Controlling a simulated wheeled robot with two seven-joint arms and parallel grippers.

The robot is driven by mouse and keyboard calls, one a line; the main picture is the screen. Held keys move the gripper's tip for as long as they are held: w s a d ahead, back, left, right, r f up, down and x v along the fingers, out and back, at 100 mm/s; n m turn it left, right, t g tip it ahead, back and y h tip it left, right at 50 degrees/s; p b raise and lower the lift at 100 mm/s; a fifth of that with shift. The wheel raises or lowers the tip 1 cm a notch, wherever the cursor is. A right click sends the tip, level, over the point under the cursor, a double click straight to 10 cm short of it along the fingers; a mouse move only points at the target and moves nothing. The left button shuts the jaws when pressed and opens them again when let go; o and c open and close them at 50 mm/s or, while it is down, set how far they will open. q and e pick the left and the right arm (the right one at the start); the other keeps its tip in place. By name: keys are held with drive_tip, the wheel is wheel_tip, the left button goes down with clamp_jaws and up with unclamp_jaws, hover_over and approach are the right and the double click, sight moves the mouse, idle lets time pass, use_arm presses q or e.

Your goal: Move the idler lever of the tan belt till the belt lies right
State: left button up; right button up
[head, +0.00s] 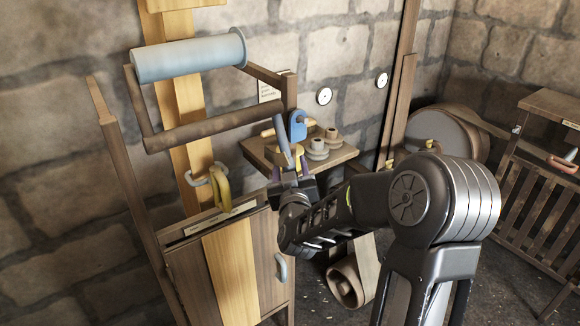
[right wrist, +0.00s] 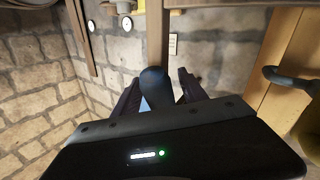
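The tan belt (head: 188,100) runs down the wall behind a pale blue roller (head: 190,56). A tan strip also shows on the cabinet front (head: 230,268). The roller sits in a brown wooden frame (head: 215,130) that seems to be the idler lever. A dark blue-grey handle (head: 283,140) hangs at the frame's right end; its rounded end shows in the right wrist view (right wrist: 155,84). My right gripper (head: 291,168) has its fingers spread on either side of the handle, with a slight gap visible; contact is unclear. My left gripper is not in view.
A wall shelf (head: 345,154) with grey spools (head: 318,149) and a blue part (head: 297,125) lies close behind my right gripper. A grey hook (head: 200,178) with a yellow piece (head: 222,186) is left of it. A large drum (head: 446,132) and slatted stand (head: 540,200) are at right.

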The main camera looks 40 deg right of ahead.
clamp_jaws()
idle(0.3)
idle(1.0)
